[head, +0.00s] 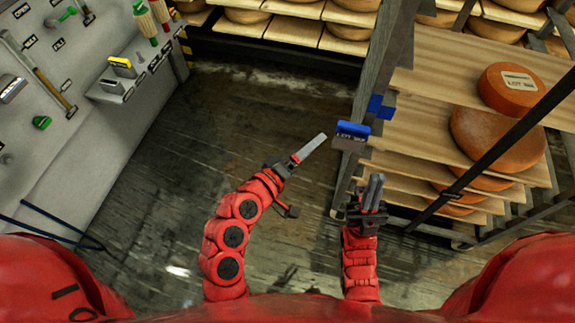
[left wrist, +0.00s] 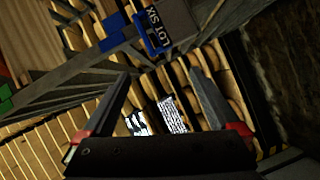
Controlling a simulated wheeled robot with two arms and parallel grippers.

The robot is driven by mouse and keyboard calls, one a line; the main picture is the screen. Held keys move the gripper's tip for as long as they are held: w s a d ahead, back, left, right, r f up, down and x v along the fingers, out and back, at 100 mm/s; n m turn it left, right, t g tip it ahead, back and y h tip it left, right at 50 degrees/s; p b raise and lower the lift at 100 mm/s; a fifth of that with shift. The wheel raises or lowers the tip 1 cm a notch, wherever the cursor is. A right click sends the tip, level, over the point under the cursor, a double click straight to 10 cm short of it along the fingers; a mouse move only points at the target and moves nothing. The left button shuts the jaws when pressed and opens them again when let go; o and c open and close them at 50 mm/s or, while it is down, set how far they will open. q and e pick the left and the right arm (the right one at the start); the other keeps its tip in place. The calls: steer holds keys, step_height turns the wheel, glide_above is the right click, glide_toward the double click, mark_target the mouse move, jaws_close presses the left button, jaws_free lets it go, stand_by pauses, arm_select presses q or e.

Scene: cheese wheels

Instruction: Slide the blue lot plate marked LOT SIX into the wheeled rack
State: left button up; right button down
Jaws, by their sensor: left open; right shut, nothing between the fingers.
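The LOT SIX plate (head: 352,130) has a blue face with light lettering and a grey part. It sits beside the near left post of the wooden-shelved rack (head: 395,60), close to a blue bracket (head: 380,108); I cannot tell whether it is seated in anything. In the left wrist view the plate (left wrist: 157,32) reads LOT SIX, beyond the fingertips, near the blue bracket (left wrist: 112,30). My left gripper (head: 312,148) is open and empty, left of and just below the plate; its spread fingers show in the wrist view (left wrist: 160,75). My right gripper (head: 373,182) is shut and empty, below the plate.
Cheese wheels (head: 497,138) lie on the rack's shelves, one orange wheel (head: 510,90) labelled on top. A diagonal dark bar crosses the rack. A grey tool panel (head: 100,110) stands at left. Shelves of cheese (head: 292,30) stand behind. The floor (head: 190,170) between is clear.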

arm_select(q)
steer(key=p+v, duration=0.4)
steer(key=v, duration=0.4)
stand_by(0.4)
